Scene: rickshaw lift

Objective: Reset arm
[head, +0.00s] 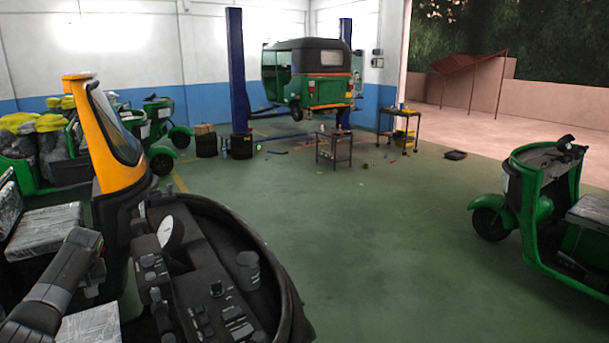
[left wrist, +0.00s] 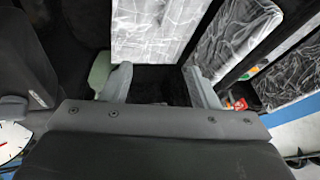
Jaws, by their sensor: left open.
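My left arm comes in at the lower left of the head view, above plastic-covered seats (head: 45,226) and beside a dark dashboard (head: 205,290) with switches and a round gauge (head: 171,232). Its fingers cannot be made out clearly there. In the left wrist view my left gripper (left wrist: 156,78) shows two grey fingers spread wide apart with nothing held between them. A plastic-wrapped light seat pad (left wrist: 150,30) lies beyond the fingers. A white dial (left wrist: 12,140) shows at the lower left edge of that view. My right gripper is not in view.
A yellow-framed windshield panel (head: 105,135) stands close beside the dashboard. A green rickshaw front (head: 540,200) stands at the right. A rickshaw (head: 310,78) is at the lift posts at the back, with a small table (head: 334,140) before it. The middle green floor is clear.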

